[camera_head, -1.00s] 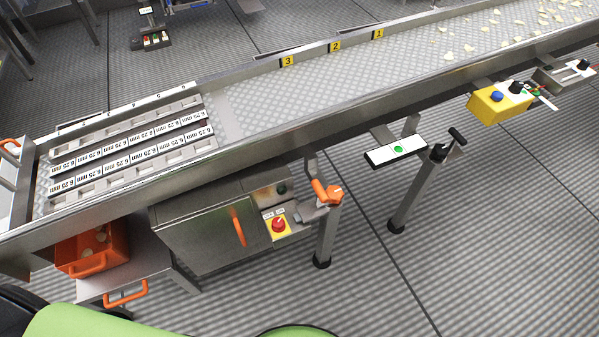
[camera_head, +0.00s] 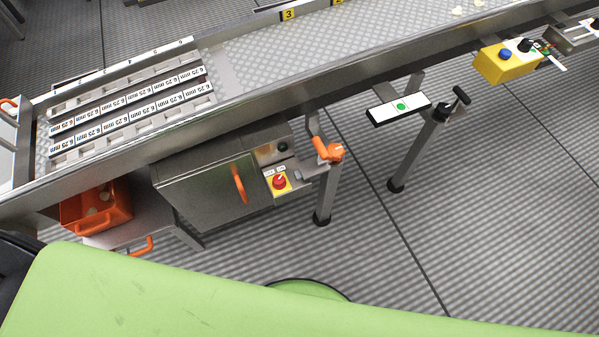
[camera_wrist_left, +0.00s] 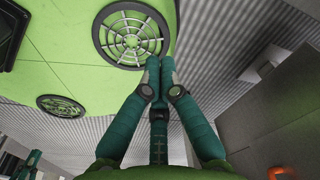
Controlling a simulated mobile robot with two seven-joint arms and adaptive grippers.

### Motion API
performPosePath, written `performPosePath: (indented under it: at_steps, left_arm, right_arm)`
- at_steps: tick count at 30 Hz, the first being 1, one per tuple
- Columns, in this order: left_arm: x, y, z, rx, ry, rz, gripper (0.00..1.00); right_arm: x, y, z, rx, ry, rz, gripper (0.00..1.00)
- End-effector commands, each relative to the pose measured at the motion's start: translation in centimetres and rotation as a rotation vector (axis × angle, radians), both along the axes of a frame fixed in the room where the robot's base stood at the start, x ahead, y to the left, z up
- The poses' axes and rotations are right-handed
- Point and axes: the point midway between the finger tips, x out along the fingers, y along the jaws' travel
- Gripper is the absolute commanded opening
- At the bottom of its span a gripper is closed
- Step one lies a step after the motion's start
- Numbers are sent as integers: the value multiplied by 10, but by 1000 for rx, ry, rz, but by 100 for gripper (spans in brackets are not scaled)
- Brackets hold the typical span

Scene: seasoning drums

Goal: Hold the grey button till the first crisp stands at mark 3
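Mark 2 (camera_head: 338,2) is cut by the top edge. Pale crisps (camera_head: 457,10) lie on the trough to the right of both marks; others are out of view. I cannot make out a grey button for certain. A grey box (camera_head: 578,38) with a dark knob is at the right edge. My left gripper (camera_wrist_left: 160,62) is in the left wrist view, its fingertips together with nothing visible between them. A teal part, perhaps my right gripper (camera_wrist_left: 28,162), shows at the lower left there.
A yellow box (camera_head: 496,67) with a blue button hangs before the trough. A white panel (camera_head: 383,112) has a green spot. A red knob (camera_head: 279,182) sits by a steel cabinet (camera_head: 205,188). An orange bin (camera_head: 82,214) stands below. Floor at right is clear.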

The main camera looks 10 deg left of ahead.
Motion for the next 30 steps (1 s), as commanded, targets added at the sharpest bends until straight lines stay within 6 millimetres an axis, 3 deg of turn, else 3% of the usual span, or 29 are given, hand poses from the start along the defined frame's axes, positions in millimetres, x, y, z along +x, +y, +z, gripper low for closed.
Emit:
performPosePath:
  at_steps: [5, 8, 11, 14, 18, 21, 25, 30]
  left_arm:
    - [2, 3, 0, 2, -3, 0, 0]
    - [27, 10, 1, 5, -28, -1, 0]
    - [80, 21, 9, 3, -79, -9, 0]
    - [156, 31, 29, -22, -152, -37, 0]
    - [262, 29, 85, -105, -265, -134, 0]
    - [319, 16, 135, -183, -346, -244, 0]
    - [367, -9, 201, -276, -440, -407, 0]
    - [391, -39, 271, -364, -533, -614, 0]
  right_arm:
    - [0, 0, 0, 0, 0, 0, 0]
    - [0, 0, -2, 0, 0, 0, 0]
    - [0, 0, -6, 0, 0, 0, 0]
    - [0, 0, -12, 0, 0, 0, 0]
    - [0, 0, -20, 0, 0, 0, 0]
    - [0, 0, -25, 0, 0, 0, 0]
    - [0, 0, -30, 0, 0, 0, 0]
    - [0, 0, -35, 0, 0, 0, 0]
